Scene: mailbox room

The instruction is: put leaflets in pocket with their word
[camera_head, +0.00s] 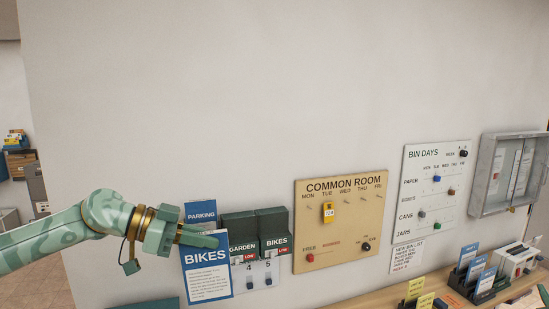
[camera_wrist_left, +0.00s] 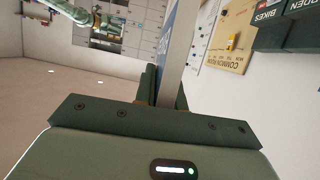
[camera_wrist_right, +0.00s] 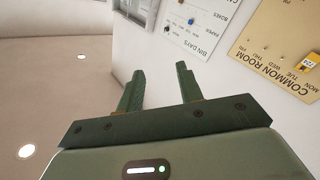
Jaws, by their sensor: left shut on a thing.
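A blue and white leaflet headed BIKES (camera_head: 208,275) is held upright by my left gripper (camera_head: 212,238), whose fingers are shut on its upper part. In the left wrist view it shows nearly edge-on (camera_wrist_left: 178,60). Two dark green wall pockets, GARDEN (camera_head: 239,228) and BIKES (camera_head: 274,224), are to its right, each with a red LOW tag. A blue sheet marked PARKING (camera_head: 201,210) shows above and behind the held leaflet, which hides what is below. My right gripper (camera_wrist_right: 158,88) is open and empty, away from the wall boards.
Small numbered hooks or switches sit below the pockets. A COMMON ROOM board (camera_head: 340,240) and a BIN DAYS board (camera_head: 436,190) hang to the right. A wooden counter (camera_head: 385,300) at lower right bears card holders (camera_head: 477,284). A glass case (camera_head: 506,172) is at far right.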

